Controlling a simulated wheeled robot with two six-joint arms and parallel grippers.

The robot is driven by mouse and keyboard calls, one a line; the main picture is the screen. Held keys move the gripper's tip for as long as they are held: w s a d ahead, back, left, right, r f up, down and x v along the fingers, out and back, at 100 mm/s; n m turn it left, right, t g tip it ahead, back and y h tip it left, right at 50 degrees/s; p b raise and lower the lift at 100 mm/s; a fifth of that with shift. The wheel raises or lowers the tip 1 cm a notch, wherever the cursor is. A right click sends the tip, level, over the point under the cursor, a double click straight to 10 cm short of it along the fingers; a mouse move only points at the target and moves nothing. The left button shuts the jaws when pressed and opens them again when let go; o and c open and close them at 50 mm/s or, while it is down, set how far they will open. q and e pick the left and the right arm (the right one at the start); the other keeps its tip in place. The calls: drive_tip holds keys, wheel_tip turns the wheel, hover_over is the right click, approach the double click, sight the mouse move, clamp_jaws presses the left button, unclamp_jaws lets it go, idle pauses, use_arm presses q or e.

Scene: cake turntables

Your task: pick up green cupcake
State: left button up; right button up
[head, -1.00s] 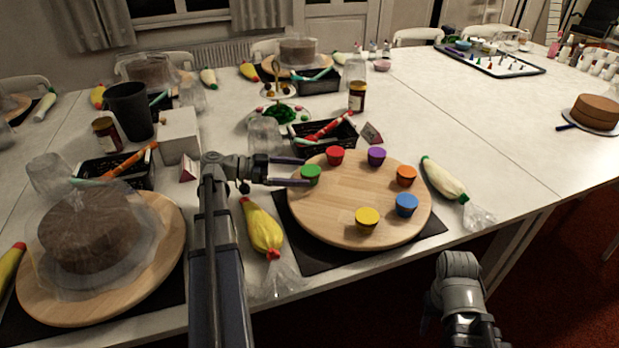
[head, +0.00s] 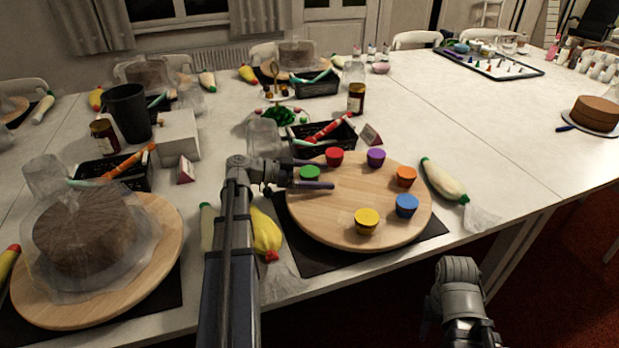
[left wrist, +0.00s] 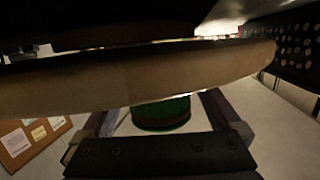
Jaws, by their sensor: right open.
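The green cupcake (head: 310,173) stands on the left part of the round wooden board (head: 345,205). My left gripper (head: 331,175) is open, with one finger on the far side of the cupcake and one on the near side. In the left wrist view the green cupcake (left wrist: 160,114) is between the two spread fingers, with a gap visible on each side. My right arm shows at the lower right, clear of the board; its gripper (head: 427,315) is dark and mostly hidden.
Red (head: 334,156), purple (head: 376,157), orange (head: 406,176), blue (head: 406,205) and yellow (head: 366,220) cupcakes stand around the board. A black basket (head: 322,137) is behind it. A yellow piping bag (head: 266,234) lies left of it, partly behind my left arm.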

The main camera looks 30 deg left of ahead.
use_arm(q)
drive_tip(key=c, duration=1.3)
